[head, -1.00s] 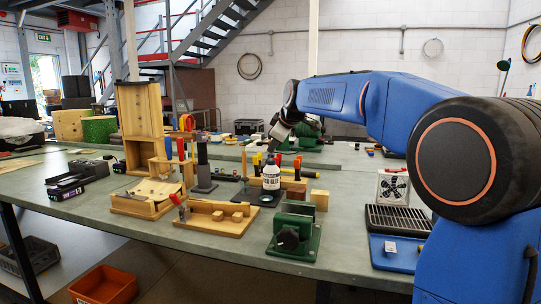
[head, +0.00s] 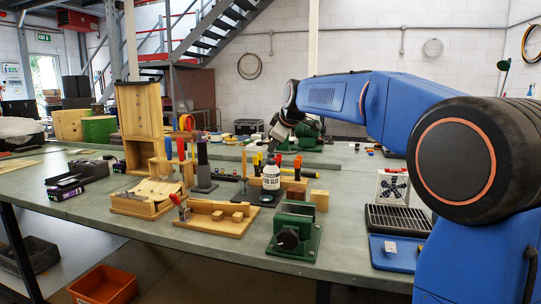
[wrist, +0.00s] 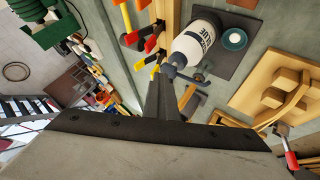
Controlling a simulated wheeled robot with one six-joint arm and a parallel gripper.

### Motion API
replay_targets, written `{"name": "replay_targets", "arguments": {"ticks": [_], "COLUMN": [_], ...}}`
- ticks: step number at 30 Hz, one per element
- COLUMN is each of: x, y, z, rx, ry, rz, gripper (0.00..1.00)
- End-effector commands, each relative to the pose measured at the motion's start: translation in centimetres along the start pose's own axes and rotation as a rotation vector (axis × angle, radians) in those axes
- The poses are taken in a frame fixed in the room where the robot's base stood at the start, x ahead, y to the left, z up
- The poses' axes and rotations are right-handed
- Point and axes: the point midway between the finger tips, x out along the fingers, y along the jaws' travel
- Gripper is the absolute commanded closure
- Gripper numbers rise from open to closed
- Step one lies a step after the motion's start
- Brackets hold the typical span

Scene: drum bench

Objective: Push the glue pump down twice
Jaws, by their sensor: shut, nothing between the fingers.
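The glue bottle (head: 271,178) is white with a dark label and stands upright on a dark mat on the bench. It also shows in the wrist view (wrist: 196,38), on the dark mat (wrist: 238,45) beside a round teal-rimmed disc. My gripper (head: 272,150) is shut and empty, above the bottle's top, pointing down. In the wrist view the shut fingertips (wrist: 165,72) are at the pump head, which they partly hide. I cannot tell for sure whether they touch it.
A green vise (head: 294,235) stands in front of the bottle. A wooden jig (head: 215,222) lies to its front left, and a wooden block (head: 319,200) to its right. Clamps with red and yellow handles stand behind it. A blue tray (head: 395,252) is at the right.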

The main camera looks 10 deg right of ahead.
Motion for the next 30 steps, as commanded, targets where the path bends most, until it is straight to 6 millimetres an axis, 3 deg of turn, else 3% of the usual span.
{"name": "replay_targets", "arguments": {"ticks": [30], "x": [0.81], "y": [-0.60], "z": [0.57], "rx": [0.000], "ry": [-0.003], "rz": [-0.004], "gripper": [1.00]}}
